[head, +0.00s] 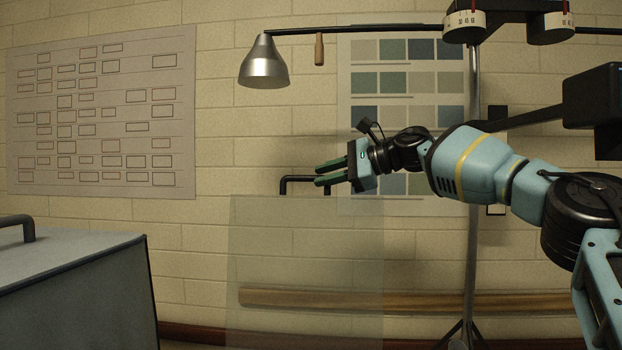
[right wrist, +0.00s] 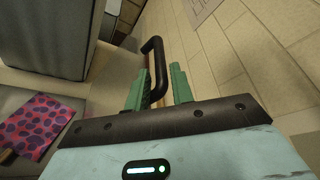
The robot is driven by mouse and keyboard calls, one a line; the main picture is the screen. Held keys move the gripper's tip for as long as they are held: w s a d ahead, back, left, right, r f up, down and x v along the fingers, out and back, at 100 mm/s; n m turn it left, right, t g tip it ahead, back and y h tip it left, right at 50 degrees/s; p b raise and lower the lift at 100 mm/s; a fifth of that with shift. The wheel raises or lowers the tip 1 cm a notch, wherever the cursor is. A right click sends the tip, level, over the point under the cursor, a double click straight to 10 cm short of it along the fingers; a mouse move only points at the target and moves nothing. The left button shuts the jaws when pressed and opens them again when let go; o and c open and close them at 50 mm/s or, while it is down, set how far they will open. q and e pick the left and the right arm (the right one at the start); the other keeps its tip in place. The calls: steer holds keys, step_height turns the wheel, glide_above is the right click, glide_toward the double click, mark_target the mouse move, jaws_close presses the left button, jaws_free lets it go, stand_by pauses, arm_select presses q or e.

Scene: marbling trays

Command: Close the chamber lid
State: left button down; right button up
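The chamber lid (head: 305,265) looks like a clear, see-through panel standing upright in the middle of the head view. A black bar handle (head: 300,179) sits at its top edge. My right gripper (head: 322,174) is at the right end of this handle, its two green fingers spread one above the other. In the right wrist view, the handle (right wrist: 157,65) reaches in between the spread fingers of my right gripper (right wrist: 160,88), closer to the left finger. I see no clear grip on it. My left gripper is out of view.
A grey box (head: 75,275) with a black handle stands at the left. A metal lamp (head: 264,65) hangs above the lid. A thin stand (head: 474,230) rises behind my right arm. A pink spotted sheet (right wrist: 38,122) lies at lower left in the wrist view.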

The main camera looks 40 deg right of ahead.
mark_target(317, 176)
steer(key=shift+x, duration=2.1)
jaws_close()
